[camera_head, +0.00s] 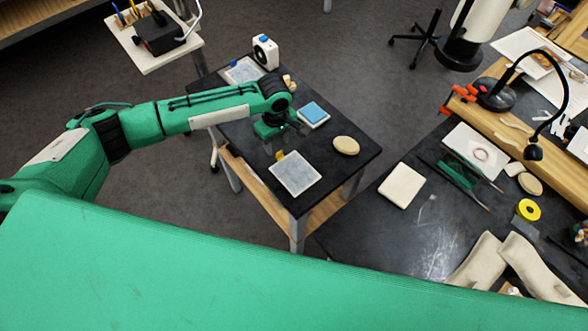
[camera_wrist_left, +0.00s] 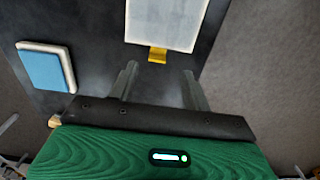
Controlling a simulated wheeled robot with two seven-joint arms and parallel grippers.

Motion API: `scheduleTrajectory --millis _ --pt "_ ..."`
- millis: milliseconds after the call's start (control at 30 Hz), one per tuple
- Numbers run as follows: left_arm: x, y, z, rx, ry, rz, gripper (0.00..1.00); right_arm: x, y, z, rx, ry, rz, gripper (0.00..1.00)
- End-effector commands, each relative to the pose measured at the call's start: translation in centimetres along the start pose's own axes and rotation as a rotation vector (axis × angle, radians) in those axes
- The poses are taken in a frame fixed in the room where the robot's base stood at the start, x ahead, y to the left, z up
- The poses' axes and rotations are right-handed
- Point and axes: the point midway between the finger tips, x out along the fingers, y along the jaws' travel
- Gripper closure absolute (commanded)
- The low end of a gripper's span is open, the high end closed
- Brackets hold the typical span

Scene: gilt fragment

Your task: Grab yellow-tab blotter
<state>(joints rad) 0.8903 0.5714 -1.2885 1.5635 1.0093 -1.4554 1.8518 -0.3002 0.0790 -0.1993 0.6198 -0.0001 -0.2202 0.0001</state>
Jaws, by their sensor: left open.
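The yellow-tab blotter (camera_head: 295,174) is a pale square sheet lying flat near the front corner of the small black table. Its yellow tab (camera_head: 280,155) is on the side toward my left gripper (camera_head: 284,138). In the left wrist view, the blotter (camera_wrist_left: 162,22) is at the top and its tab (camera_wrist_left: 157,55) lies just beyond the space between the fingertips. My left gripper (camera_wrist_left: 160,72) is open and empty above the table, apart from the tab as far as I can tell. My right gripper is not in view.
A blue-topped pad (camera_head: 314,113) and an oval tan item (camera_head: 346,145) lie on the small table (camera_head: 358,165). Another pale sheet (camera_head: 243,71) with a blue tab and a white device (camera_head: 265,52) are at its back. A cluttered dark bench (camera_head: 405,235) stands at right.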

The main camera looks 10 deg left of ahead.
Motion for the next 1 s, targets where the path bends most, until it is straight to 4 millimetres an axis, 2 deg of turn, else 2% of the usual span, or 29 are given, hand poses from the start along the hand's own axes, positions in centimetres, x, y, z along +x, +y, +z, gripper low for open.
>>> scheduleTrajectory --millis 200,400,667,900,1000 --pt "2.2 0.3 -0.1 -0.001 0.000 -0.003 0.51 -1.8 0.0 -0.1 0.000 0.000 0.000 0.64" --pt "4.7 0.3 0.0 0.001 0.000 -0.003 0.51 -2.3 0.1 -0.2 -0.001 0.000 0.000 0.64" --pt "5.1 0.3 -0.1 0.001 0.000 -0.001 0.51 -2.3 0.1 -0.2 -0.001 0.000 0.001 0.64" --pt "5.0 0.3 -0.1 0.000 0.000 -0.002 0.96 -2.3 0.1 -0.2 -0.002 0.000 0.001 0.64" --pt "5.0 0.3 -0.1 0.000 0.000 -0.001 0.99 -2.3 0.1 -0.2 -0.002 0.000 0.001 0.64"
